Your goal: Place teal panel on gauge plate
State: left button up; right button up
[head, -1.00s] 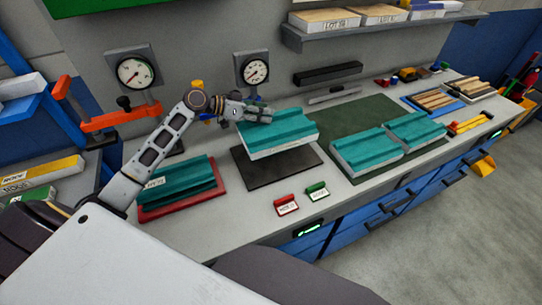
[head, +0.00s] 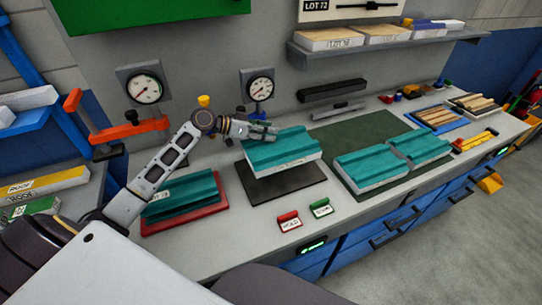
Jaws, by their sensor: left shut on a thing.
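A teal panel (head: 282,152) with a pale underside is held by my left gripper (head: 262,132) at its far left edge. The gripper is shut on it. The panel is over the dark gauge plate (head: 285,186), slightly tilted, and seems a little above it; its exact height is hard to tell. The plate's front and right parts show, and the panel hides its back. A dial gauge (head: 261,87) stands behind the plate. My right gripper is not in view.
Two teal panels (head: 372,168) lie on a green mat (head: 350,130) at right. Another teal panel (head: 180,196) sits on a red tray (head: 188,219) at left. Red (head: 289,222) and green (head: 320,208) label blocks stand in front. An orange clamp (head: 125,130) is at back left.

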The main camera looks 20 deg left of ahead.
pick_arm(q)
notch_tip(320, 180, down, 4)
jog(key=shift+f, duration=0.3)
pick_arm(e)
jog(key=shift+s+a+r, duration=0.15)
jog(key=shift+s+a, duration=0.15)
pick_arm(q)
jog(key=shift+f+p, duration=0.3)
jog(key=shift+f, duration=1.55)
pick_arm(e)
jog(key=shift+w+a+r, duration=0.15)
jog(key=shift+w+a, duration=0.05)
pick_arm(q)
jog(key=shift+f, duration=0.1)
jog(key=o, duration=1.3)
jog(key=shift+o, duration=0.2)
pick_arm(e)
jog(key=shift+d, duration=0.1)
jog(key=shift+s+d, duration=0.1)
